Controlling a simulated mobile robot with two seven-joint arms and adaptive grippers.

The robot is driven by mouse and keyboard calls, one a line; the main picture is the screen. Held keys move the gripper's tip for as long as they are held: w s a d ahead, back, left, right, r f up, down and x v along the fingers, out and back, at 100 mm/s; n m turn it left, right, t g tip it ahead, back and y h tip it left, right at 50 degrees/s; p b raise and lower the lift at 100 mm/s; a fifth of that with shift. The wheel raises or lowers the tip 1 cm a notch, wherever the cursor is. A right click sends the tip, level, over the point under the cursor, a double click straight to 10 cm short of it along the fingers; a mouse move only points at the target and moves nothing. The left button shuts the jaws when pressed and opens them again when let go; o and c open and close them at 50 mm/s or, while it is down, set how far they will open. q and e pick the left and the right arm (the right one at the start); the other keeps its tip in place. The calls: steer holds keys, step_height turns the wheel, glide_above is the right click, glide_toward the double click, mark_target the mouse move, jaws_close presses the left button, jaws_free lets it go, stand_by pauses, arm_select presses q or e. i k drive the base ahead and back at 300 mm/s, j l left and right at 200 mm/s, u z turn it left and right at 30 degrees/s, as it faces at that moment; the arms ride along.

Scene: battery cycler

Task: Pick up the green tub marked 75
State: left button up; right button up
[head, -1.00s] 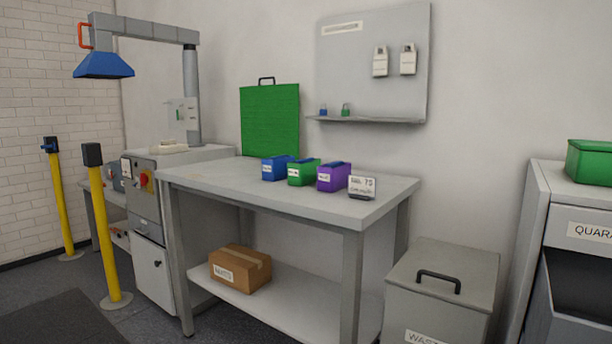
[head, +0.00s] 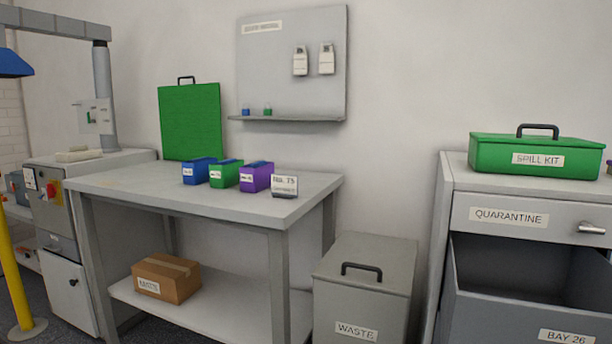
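A green tub (head: 226,174) stands on the grey workbench (head: 150,193), in the middle of a row of three. A blue tub (head: 198,171) is on its left and a purple tub (head: 257,176) on its right. Each tub has a small white label on its front, too small to read. A small sign (head: 284,186) reading what looks like "No. 75" stands right of the purple tub near the bench's right end. Neither of my grippers is in view.
A green board with a handle (head: 190,122) leans on the wall behind the bench. A waste bin (head: 366,280) stands right of the bench. Further right, a quarantine cabinet (head: 497,217) has an open drawer and a green spill kit box (head: 535,155) on top. A cardboard box (head: 166,278) lies on the lower shelf.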

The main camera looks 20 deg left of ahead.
mark_target(221, 177)
steer(key=j+z, duration=0.35)
steer(key=k+j+z, duration=0.15)
steer(key=j+z, duration=0.15)
steer(key=k+j+z, duration=0.1)
steer(key=j+z, duration=0.25)
steer(key=k+j+z, duration=0.2)
steer(key=j, duration=0.25)
steer(key=k+j+z, duration=0.2)
steer(key=k+j, duration=0.2)
